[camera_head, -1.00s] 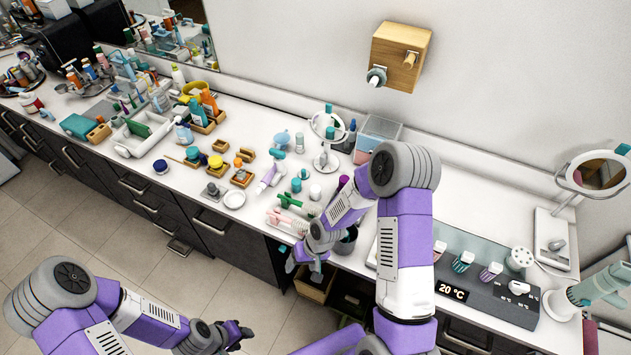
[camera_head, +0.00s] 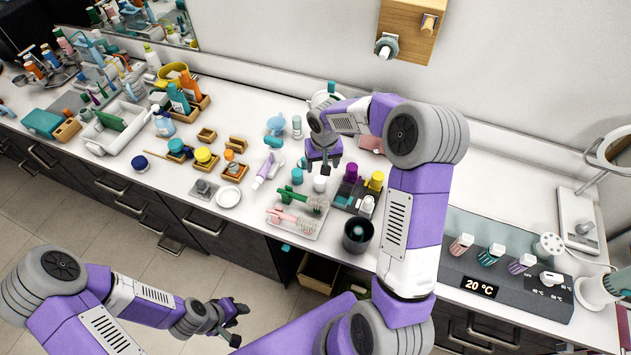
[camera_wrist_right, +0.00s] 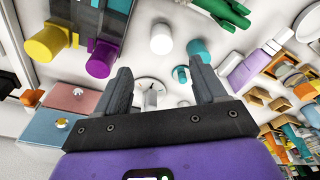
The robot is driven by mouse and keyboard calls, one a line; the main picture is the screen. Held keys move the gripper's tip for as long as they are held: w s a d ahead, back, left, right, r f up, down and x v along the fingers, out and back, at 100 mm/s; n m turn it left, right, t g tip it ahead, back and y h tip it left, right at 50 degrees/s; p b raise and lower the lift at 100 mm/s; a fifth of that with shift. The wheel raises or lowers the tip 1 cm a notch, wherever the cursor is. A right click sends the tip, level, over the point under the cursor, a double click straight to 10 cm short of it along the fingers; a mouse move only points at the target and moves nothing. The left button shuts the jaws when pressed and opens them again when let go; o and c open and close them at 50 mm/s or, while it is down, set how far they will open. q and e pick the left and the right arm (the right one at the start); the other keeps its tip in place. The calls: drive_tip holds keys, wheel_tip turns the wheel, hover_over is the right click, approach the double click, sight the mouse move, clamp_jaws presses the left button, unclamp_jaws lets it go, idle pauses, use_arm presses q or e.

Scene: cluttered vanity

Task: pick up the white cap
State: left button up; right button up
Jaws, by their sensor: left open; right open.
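A small white cylinder, likely the white cap (camera_head: 319,184), stands on the counter beside a teal cap (camera_head: 297,175). In the right wrist view the white cap (camera_wrist_right: 161,38) shows beyond my fingertips, apart from them. My right gripper (camera_head: 322,170) is above the counter, just behind and above the white cap in the head view. Its fingers (camera_wrist_right: 160,78) are spread and empty in the right wrist view. My left gripper (camera_head: 240,322) is low at the front, away from the counter, open and empty.
A dark tray (camera_head: 342,203) with purple, yellow and whitish items stands right of the cap. A dark cup (camera_head: 358,235) is in front of that tray. A clear tray (camera_head: 290,226) with green and pink items lies in front of the cap. A wooden wall block (camera_head: 405,25) hangs above.

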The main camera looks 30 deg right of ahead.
sight(320, 179)
drive_tip(key=f, duration=0.1)
drive_tip(key=w+f+b, duration=0.2)
drive_tip(key=shift+f, duration=0.35)
drive_tip(key=shift+s+f, duration=0.2)
drive_tip(key=shift+f, duration=0.35)
wheel_tip(320, 179, down, 6)
drive_tip(key=shift+d+r, duration=0.1)
drive_tip(key=shift+r, duration=0.15)
drive_tip(key=shift+f, duration=0.35)
use_arm(q)
drive_tip(key=f, duration=0.1)
drive_tip(key=w+f, duration=0.1)
drive_tip(key=f, duration=0.1)
drive_tip(key=shift+w+f, duration=0.3)
use_arm(e)
drive_tip(key=c, duration=1.1)
drive_tip(key=shift+r, duration=0.1)
